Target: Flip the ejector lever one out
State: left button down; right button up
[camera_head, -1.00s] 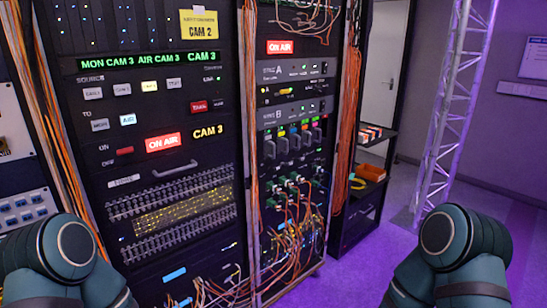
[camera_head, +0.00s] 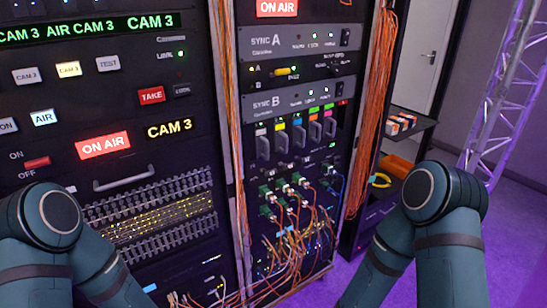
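A row of grey ejector levers with coloured tabs above them sits mid-height in the right-hand rack; I see one lever (camera_head: 263,147) at the row's left end and another (camera_head: 330,127) at its right end. Which one the task calls lever one I cannot tell. The levers appear to hang down, but their exact position is too small to tell. My two arms show at the lower left and lower right, only as teal links. Neither gripper is in view, and nothing of mine touches the levers.
Green connectors (camera_head: 267,194) with orange cables hang below the levers. The SYNC B unit (camera_head: 292,101) is just above. Orange cable bundles (camera_head: 372,110) run down the rack's right side. A black shelf cart (camera_head: 410,130) and a truss (camera_head: 500,90) stand right.

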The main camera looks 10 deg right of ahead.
aim_at(268, 173)
jog(key=i+l+u, duration=0.15)
jog(key=i+l, duration=0.25)
jog(key=i+l+u, duration=0.15)
jog(key=i+l, duration=0.25)
jog(key=l, duration=0.2)
